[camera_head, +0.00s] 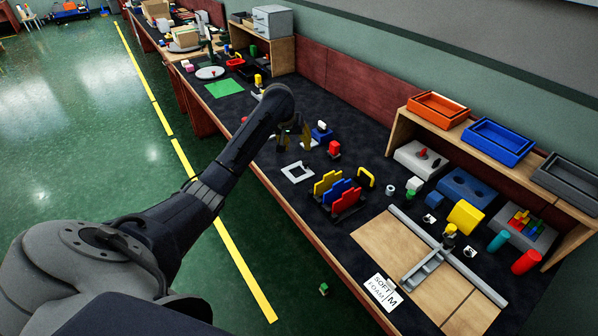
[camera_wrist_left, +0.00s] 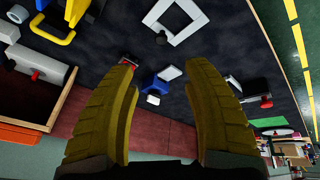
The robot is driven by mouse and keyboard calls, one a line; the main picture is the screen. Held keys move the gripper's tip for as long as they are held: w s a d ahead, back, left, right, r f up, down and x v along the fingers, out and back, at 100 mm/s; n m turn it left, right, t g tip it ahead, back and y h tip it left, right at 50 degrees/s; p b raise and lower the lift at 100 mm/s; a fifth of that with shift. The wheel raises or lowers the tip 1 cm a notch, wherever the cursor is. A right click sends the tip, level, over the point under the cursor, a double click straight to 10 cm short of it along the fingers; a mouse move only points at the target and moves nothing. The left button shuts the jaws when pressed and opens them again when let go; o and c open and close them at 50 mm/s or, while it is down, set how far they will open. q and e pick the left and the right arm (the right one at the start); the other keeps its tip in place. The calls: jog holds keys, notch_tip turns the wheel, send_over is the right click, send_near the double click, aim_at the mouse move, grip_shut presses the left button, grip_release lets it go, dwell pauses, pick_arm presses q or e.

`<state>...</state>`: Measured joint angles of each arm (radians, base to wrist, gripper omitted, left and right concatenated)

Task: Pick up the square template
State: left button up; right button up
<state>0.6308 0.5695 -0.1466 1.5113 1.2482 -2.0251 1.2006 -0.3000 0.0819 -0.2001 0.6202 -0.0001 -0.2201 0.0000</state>
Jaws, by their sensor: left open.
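The square template, a white square frame with an open middle (camera_head: 285,171), lies flat on the dark work surface in the head view. It also shows at the top of the left wrist view (camera_wrist_left: 152,16), past the fingertips and partly cut by the picture edge. My left gripper (camera_head: 295,138) hangs over the table just behind the template, apart from it. Its two yellow fingers show spread and empty in the left wrist view (camera_wrist_left: 162,68). My right gripper is in neither view.
A rack of yellow, blue and red plates (camera_head: 337,190) stands right of the template. A red object (camera_head: 334,148) and a blue object (camera_head: 322,133) are close to the gripper. Dark table around the template is clear. A wooden shelf with trays (camera_head: 437,108) lines the wall.

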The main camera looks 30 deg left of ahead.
pick_arm(q)
send_over(305, 163)
jog(key=s, duration=0.3)
jog(key=f, duration=0.9)
jog(key=shift+w+d, duration=0.1)
jog(key=shift+d, duration=0.2)
jog(key=shift+a+x, duration=0.1)
jog(key=shift+x, duration=1.6)
jog(key=shift+a+x, duration=0.15)
jog(key=shift+x, duration=1.5)
jog(key=shift+w, duration=0.15)
jog(key=shift+c, duration=0.2)
grip_shut()
